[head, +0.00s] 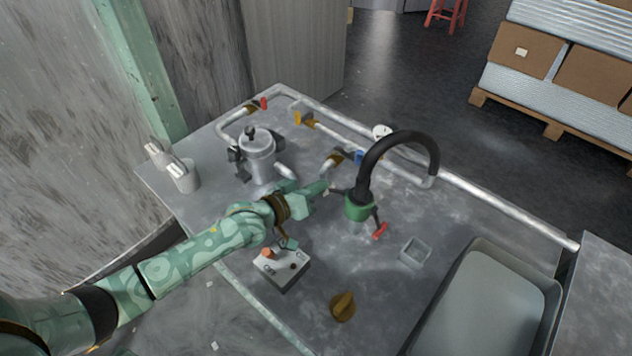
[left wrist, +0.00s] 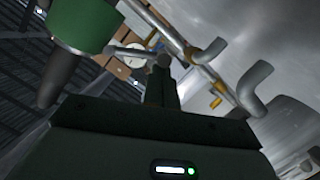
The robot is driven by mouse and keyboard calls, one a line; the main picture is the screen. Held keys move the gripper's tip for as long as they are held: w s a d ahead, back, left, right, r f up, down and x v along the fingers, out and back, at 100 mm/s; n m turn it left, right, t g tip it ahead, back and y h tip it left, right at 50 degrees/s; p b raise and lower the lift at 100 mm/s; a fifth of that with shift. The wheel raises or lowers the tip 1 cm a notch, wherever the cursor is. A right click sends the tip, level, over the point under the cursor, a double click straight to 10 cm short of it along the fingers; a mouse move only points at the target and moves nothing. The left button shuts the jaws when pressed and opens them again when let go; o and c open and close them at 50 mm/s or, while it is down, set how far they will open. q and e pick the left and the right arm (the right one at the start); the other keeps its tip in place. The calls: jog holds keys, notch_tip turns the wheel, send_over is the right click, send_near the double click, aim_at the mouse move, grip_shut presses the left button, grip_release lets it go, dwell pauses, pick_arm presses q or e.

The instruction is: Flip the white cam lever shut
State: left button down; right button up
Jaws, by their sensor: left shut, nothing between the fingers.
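A green coupling (head: 359,208) sits at the end of a black hose (head: 410,138) that arches over the table. A lever with a red tip (head: 380,231) sticks out at its front right. The white cam lever (head: 327,192) sticks out from the coupling's left side, its pale tip partly hidden by my left gripper. My left gripper (head: 325,187) is shut and empty, its fingertips beside this lever's tip. In the left wrist view the green coupling (left wrist: 85,22) is at upper left and the pale lever (left wrist: 128,51) reaches toward my fingertips (left wrist: 161,62); I cannot tell whether they touch. My right gripper is out of view.
A metal pot-like vessel (head: 259,158) and two pale containers (head: 183,176) stand at the left. A grey basin (head: 470,245) is at right. Pipes (head: 480,195) run along the back edge.

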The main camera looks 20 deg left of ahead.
pick_arm(q)
jog(key=shift+f+n, duration=0.45)
jog(key=shift+n, duration=0.25)
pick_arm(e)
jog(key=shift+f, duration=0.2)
pick_arm(q)
jog(key=shift+d, duration=0.1)
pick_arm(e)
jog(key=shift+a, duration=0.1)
